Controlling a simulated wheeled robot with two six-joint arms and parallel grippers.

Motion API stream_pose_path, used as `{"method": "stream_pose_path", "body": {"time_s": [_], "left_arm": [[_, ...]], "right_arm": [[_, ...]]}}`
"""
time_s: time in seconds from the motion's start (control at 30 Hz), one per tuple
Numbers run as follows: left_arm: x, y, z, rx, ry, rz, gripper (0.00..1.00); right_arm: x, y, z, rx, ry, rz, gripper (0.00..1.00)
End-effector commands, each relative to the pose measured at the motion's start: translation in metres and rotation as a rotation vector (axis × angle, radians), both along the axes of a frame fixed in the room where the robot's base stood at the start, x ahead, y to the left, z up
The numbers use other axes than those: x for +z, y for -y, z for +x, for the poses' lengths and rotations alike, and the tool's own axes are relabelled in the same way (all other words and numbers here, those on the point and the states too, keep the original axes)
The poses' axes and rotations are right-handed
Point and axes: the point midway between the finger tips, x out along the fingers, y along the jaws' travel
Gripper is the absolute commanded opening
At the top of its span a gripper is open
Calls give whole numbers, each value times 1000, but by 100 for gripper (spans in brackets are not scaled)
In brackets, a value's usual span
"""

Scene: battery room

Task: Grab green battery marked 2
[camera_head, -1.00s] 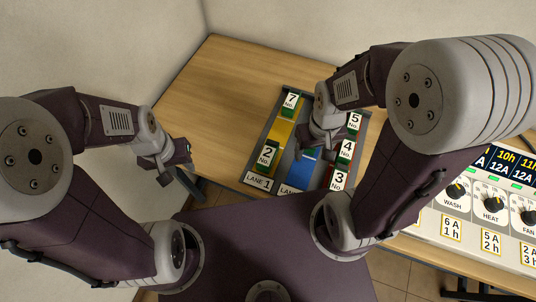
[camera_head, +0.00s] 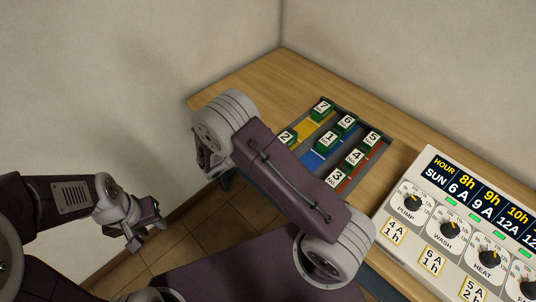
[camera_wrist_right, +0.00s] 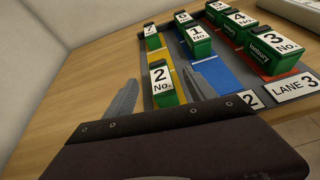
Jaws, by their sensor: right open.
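The green battery marked 2 (camera_wrist_right: 162,92) stands in the yellow lane of the tray (camera_wrist_right: 146,90). In the right wrist view it appears between the two fingers of my open right gripper (camera_wrist_right: 160,76), with a gap on both sides. In the head view the battery marked 2 (camera_head: 287,136) is partly covered by my right arm, which also hides the right gripper's fingers. My left gripper (camera_head: 147,235) is open and empty, low at the left, away from the table.
Other green batteries, such as 1 (camera_head: 326,140) and 7 (camera_head: 321,107), stand in yellow, blue and red lanes. Battery 1 is closest beside 2. A control panel with dials (camera_head: 460,225) lies at the right. Bare wooden tabletop (camera_head: 262,82) lies behind the tray.

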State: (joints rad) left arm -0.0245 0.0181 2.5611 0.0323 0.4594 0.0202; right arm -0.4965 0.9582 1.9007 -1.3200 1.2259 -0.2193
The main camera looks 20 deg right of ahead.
Motion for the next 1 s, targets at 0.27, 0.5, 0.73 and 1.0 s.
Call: {"method": "stream_pose_path", "body": {"time_s": [0.27, 0.5, 0.73, 1.0], "left_arm": [[-1, 0, 1, 0, 1, 0, 36], [7, 0, 0, 0, 1, 0, 36], [12, 0, 0, 0, 1, 0, 36], [21, 0, 0, 0, 1, 0, 36]], "right_arm": [[-26, -20, -11, 71, -66, -37, 65], [-37, 9, 0, 67, -66, -36, 65], [-41, 22, 5, 65, -67, -35, 65], [-56, 58, 19, 65, -66, -35, 65]]}}
